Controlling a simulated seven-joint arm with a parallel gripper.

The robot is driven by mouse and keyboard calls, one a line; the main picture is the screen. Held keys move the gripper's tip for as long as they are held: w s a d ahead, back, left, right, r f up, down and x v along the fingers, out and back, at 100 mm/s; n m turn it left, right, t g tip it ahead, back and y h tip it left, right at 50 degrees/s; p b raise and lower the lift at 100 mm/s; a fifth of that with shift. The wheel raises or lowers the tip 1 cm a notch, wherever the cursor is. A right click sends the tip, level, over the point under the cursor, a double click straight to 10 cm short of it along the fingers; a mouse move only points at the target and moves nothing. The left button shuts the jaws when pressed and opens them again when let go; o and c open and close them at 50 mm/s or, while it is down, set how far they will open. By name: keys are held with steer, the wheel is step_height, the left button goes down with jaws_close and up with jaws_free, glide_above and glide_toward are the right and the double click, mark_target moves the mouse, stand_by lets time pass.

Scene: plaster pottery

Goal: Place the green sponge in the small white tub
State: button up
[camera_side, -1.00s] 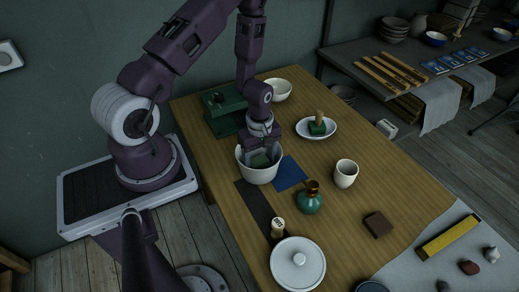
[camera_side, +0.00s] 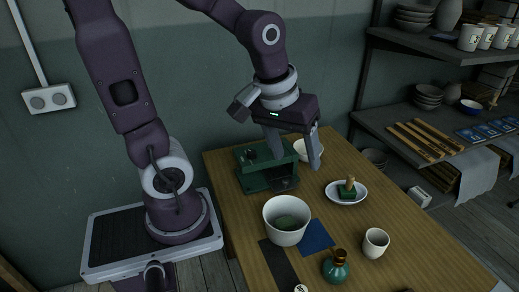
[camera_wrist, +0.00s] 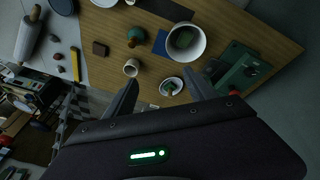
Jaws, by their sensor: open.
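The small white tub (camera_side: 272,232) stands upright on the table, left of a blue cloth.
A green press-like device (camera_side: 257,180) stands behind the tub, close under my gripper. A white bowl (camera_side: 303,154) is partly hidden behind a finger. A white dish (camera_side: 357,200) holds a green, wooden-handled item. A cup (camera_side: 375,243) and teal bottle (camera_side: 336,268) stand in front.

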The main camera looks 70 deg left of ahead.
steer(key=s+d+r+m+t, duration=0.2)
steer(key=s+r+m, duration=0.3)
steer(key=s, duration=0.4)
steer(key=shift+d+r+m, duration=0.4)
steer(key=shift+d+m, duration=0.05)
steer(key=shift+m, duration=0.45)
